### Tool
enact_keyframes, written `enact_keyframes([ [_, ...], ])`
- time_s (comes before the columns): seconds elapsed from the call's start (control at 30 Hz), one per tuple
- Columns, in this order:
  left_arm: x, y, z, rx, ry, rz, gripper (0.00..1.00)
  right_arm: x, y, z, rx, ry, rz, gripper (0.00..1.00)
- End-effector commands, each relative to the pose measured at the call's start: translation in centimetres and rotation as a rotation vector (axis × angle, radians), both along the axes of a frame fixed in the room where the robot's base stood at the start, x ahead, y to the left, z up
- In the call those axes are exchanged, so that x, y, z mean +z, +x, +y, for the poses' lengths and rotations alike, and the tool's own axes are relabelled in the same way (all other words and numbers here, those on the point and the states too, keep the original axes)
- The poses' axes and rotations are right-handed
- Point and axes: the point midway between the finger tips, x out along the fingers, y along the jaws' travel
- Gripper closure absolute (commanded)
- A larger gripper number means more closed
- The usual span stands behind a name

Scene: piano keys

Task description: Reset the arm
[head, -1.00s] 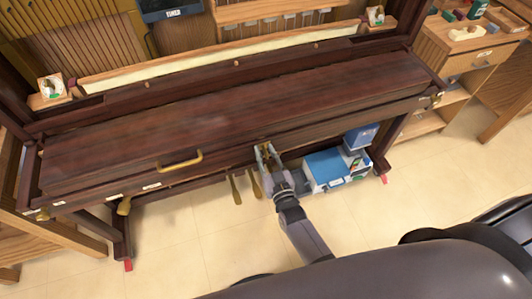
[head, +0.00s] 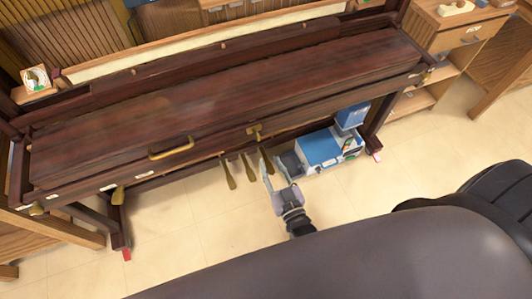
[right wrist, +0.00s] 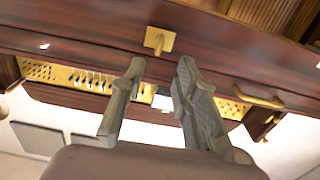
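The piano (head: 215,95) is dark reddish wood with its long lid closed flat. Its front has a brass handle (head: 172,149) left of centre and a small brass knob (head: 254,131) to the right. My right gripper (head: 277,164) is open and empty, below and in front of the knob, apart from it. In the right wrist view, its two fingers (right wrist: 160,72) are spread, with the knob (right wrist: 158,40) beyond and above the gap and the brass handle (right wrist: 260,96) to the right. My left gripper is not in view.
Brass pedals (head: 229,174) hang below the piano, left of my right gripper. A blue and white box (head: 325,149) stands on the floor close to its right. A wooden shelf unit (head: 425,85) is at the right. The tiled floor in front is mostly clear.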

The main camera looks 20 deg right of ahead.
Motion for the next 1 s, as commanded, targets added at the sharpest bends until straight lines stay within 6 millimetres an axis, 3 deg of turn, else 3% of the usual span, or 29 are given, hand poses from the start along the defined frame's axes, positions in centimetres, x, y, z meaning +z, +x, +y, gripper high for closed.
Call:
enact_keyframes([
  [0.13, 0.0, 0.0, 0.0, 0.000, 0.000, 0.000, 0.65, 0.0, -0.8, 0.0, 0.000, 0.000, 0.001, 0.72],
  [0.73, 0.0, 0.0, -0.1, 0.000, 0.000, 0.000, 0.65, -0.6, -0.9, 0.1, 0.005, -0.001, 0.017, 0.72],
  [0.87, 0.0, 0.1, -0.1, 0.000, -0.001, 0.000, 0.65, -4.9, -1.9, 0.5, 0.034, -0.005, 0.140, 0.72],
  [1.0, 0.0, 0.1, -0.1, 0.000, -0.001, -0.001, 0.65, -13.7, -5.6, 0.9, 0.087, -0.022, 0.411, 0.72],
])
